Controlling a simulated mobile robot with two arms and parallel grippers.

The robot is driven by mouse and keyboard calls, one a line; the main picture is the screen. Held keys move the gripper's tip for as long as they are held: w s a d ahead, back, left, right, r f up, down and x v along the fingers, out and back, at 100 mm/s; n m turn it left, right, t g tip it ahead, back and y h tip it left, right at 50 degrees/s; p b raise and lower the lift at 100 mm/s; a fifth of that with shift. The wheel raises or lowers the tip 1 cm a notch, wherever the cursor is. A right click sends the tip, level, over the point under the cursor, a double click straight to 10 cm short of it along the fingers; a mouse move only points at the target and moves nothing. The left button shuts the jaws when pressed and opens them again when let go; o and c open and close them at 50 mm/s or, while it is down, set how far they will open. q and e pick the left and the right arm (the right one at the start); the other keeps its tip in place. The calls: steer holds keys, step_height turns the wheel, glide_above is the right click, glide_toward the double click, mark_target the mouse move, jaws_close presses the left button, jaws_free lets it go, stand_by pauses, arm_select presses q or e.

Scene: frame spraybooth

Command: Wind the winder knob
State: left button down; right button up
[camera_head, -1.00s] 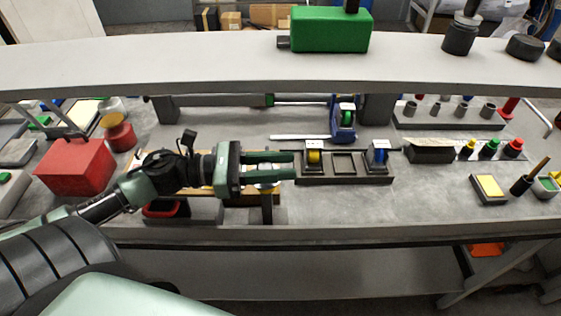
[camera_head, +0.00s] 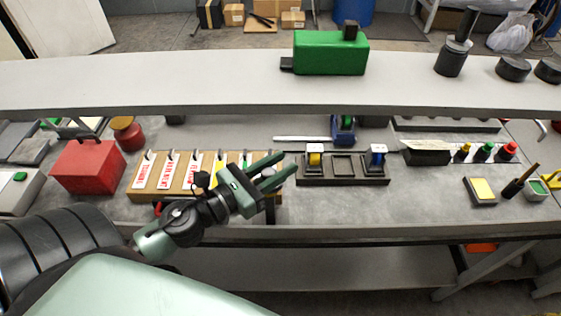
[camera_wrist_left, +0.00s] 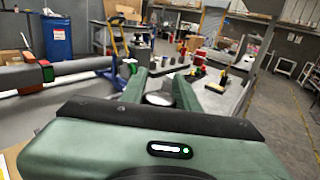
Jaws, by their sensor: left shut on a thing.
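My left gripper (camera_head: 282,164) is at the right end of a wooden board with labelled tags (camera_head: 178,175), with its fingers pointing right. In the left wrist view, a pale round top, which I take to be the winder knob (camera_wrist_left: 158,99), sits between the two fingers (camera_wrist_left: 158,92). The fingers are shut on it. The gripper hides most of the knob in the head view. A dark post (camera_head: 270,208) shows below the gripper. My right gripper is not in view.
A dark tray (camera_head: 343,182) with a yellow spool and a blue spool stands just right of the gripper. A red box (camera_head: 87,167) is at the left. A grey shelf (camera_head: 200,86) with a green block (camera_head: 331,53) runs above the bench.

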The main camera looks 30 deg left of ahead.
mark_target(262, 178)
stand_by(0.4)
arm_select(q)
steer(key=c, duration=1.1)
jaws_free()
steer(key=shift+s+a+f, duration=0.1)
steer(key=shift+s+f, duration=0.05)
steer(key=shift+s, duration=0.1)
steer(key=b+v, duration=0.4)
steer(key=v, duration=0.2)
steer(key=shift+f, duration=0.1)
steer(key=shift+s+a+b, duration=0.15)
steer(key=shift+s+b, duration=0.35)
steer(key=shift+s, duration=0.05)
steer(key=shift+s+r, duration=0.1)
steer(key=shift+r, duration=0.15)
